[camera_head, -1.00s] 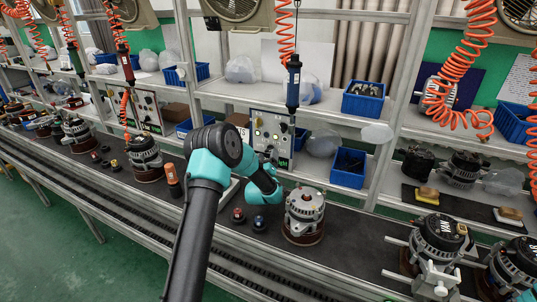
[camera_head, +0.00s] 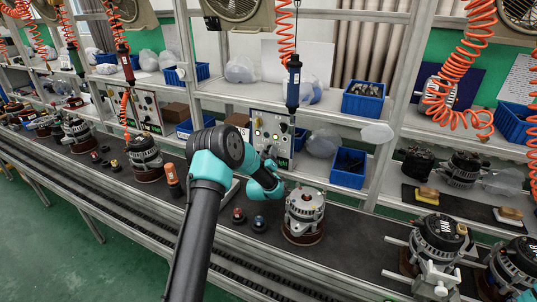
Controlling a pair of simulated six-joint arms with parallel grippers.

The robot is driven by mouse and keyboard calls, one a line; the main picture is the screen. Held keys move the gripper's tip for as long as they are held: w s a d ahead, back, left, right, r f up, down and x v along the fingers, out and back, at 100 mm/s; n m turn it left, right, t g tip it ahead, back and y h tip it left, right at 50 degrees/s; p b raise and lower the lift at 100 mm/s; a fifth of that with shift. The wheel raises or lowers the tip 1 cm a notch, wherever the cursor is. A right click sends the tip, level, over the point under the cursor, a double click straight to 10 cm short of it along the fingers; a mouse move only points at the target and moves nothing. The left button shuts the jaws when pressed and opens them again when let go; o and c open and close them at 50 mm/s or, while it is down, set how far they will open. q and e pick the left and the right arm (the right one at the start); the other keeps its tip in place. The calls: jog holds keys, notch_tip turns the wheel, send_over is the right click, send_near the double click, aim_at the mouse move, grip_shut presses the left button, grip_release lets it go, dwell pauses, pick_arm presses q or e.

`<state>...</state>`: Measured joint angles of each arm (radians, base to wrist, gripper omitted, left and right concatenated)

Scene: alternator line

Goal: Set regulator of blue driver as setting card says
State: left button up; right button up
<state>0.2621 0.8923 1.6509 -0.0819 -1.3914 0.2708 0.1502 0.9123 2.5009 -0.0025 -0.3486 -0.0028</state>
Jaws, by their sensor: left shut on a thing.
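The blue driver (camera_head: 293,84) hangs upright from an orange coiled hose at the back of the bench. Below and left of it stands a grey regulator panel (camera_head: 284,129) with a gauge and several knobs. My left gripper (camera_head: 268,163) is at the lower front of this panel, shut on what looks like a regulator knob, mostly hidden by the fingers. A small card with dark letters (camera_head: 243,133) shows just left of the panel, partly hidden by my wrist; its text is too small to read. My right gripper is not in view.
An alternator (camera_head: 304,212) stands on the dark bench right of my left arm. Blue bins (camera_head: 348,168) and a clear bag (camera_head: 323,142) are right of the panel.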

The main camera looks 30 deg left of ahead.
pick_arm(q)
jog(key=shift+c, duration=0.4)
jog(key=shift+m, duration=0.3)
jog(key=shift+a+m+t+h, duration=0.1)
jog(key=shift+m+t+h, duration=0.2)
jog(key=shift+m+h, duration=0.85)
jog(key=shift+a+m+t+h, duration=0.1)
jog(key=shift+m+t+h, duration=0.3)
jog(key=shift+m, duration=1.3)
jog(key=shift+m+t+h, duration=0.2)
jog(key=shift+m+h, duration=0.65)
jog(key=shift+m, duration=0.6)
jog(key=o, duration=0.9)
